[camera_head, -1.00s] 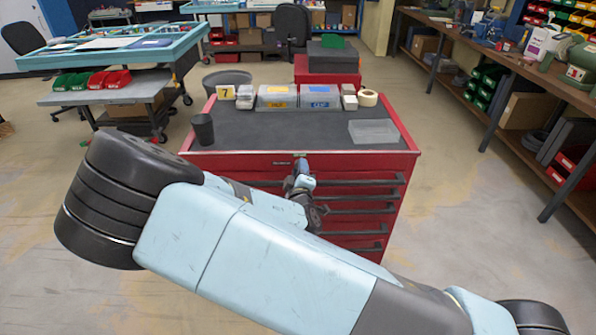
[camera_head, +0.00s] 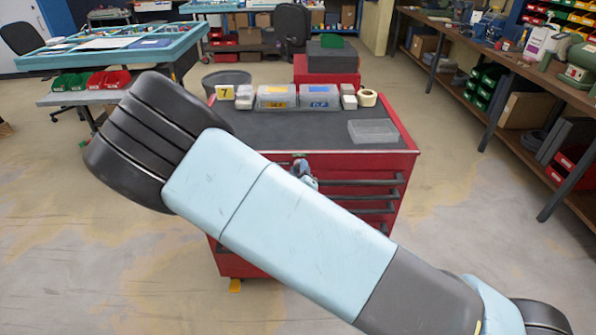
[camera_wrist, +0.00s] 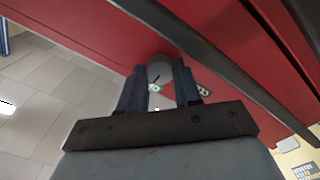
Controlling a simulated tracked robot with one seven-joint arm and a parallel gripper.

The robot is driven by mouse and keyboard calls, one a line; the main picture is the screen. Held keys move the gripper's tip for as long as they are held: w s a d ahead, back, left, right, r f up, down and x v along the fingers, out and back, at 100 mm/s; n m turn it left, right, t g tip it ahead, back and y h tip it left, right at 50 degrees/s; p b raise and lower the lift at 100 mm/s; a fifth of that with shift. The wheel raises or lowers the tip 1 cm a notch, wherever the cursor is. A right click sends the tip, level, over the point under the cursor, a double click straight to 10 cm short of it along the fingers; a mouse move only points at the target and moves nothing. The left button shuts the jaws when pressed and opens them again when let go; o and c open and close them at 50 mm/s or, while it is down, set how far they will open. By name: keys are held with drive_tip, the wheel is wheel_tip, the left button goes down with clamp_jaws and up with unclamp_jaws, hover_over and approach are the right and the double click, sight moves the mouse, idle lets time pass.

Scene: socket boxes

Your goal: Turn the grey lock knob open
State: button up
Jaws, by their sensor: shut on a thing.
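The grey lock knob (camera_wrist: 160,68) is on the red front of the tool cabinet (camera_head: 385,162), seen in the wrist view. It is round, with a short dark line on its face. My gripper (camera_wrist: 160,76) is shut on it, one blue-grey finger on each side. A small green-and-white label (camera_wrist: 154,87) shows just below the knob between the fingers, and another label (camera_wrist: 203,89) shows beside the right finger.
A long dark drawer handle (camera_wrist: 215,62) runs diagonally close to my right finger. Several boxes, including a yellow-labelled one (camera_head: 277,97) and a blue-labelled one (camera_head: 320,97), stand on the cabinet top with a clear tray (camera_head: 373,131). Open floor lies on both sides.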

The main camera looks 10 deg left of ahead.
drive_tip(key=shift+f, duration=0.15)
drive_tip(key=o, duration=0.8)
drive_tip(key=shift+s, duration=0.1)
drive_tip(key=v, duration=1.3)
drive_tip(key=shift+s, duration=0.35)
drive_tip(key=shift+w, duration=0.1)
